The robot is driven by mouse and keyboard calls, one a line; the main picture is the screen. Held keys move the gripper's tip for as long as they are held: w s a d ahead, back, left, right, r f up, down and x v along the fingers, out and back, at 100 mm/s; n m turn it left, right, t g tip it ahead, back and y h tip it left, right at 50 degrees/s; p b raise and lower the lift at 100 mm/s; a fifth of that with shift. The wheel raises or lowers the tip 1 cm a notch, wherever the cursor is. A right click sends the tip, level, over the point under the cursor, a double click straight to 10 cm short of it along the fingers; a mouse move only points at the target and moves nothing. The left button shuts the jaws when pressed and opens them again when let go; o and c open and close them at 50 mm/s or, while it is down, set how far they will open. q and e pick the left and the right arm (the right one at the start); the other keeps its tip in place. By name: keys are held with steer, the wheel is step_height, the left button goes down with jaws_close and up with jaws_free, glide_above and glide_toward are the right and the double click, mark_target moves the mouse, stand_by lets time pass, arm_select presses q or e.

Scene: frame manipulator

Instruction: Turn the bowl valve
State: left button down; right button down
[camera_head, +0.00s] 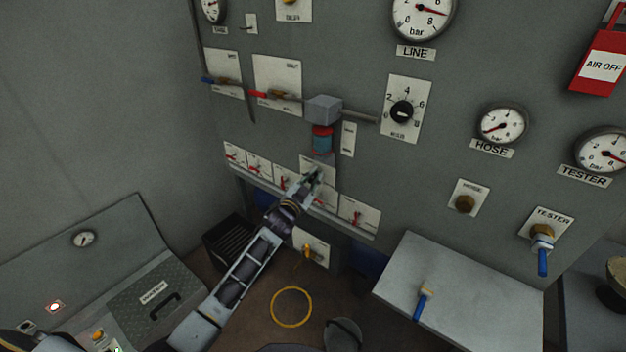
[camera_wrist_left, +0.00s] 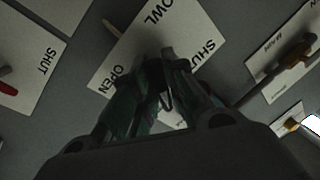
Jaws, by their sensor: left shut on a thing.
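The bowl valve's white plate (camera_head: 312,162) is on the grey panel, just under the red and blue filter bowl (camera_head: 322,138). In the left wrist view the plate (camera_wrist_left: 183,24) carries the words OWL, OPEN and SHUT and lies tilted. My left gripper (camera_head: 317,178) reaches up to this plate. In the wrist view its dark fingers (camera_wrist_left: 163,75) are in front of the plate, closed on the valve's handle, which they mostly hide. My right gripper is not in view.
A row of small valve plates with red levers (camera_head: 360,213) runs along a ledge beside my left gripper. A grey shelf (camera_head: 460,290) with a blue-handled valve (camera_head: 422,303) juts out at lower right. Gauges and a red AIR OFF lock (camera_head: 601,64) are at upper right.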

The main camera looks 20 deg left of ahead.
arm_select(q)
steer(key=m+h+b, duration=0.1)
steer(key=m, duration=0.3)
steer(key=shift+f, duration=0.1)
steer(key=m+h+b, duration=0.1)
steer(key=m, duration=0.4)
steer(key=shift+m, duration=0.3)
steer(key=m+h+b, duration=0.1)
steer(key=m, duration=0.2)
steer(key=shift+m, duration=0.4)
steer(key=shift+m+h, duration=0.3)
steer(key=shift+m, duration=0.1)
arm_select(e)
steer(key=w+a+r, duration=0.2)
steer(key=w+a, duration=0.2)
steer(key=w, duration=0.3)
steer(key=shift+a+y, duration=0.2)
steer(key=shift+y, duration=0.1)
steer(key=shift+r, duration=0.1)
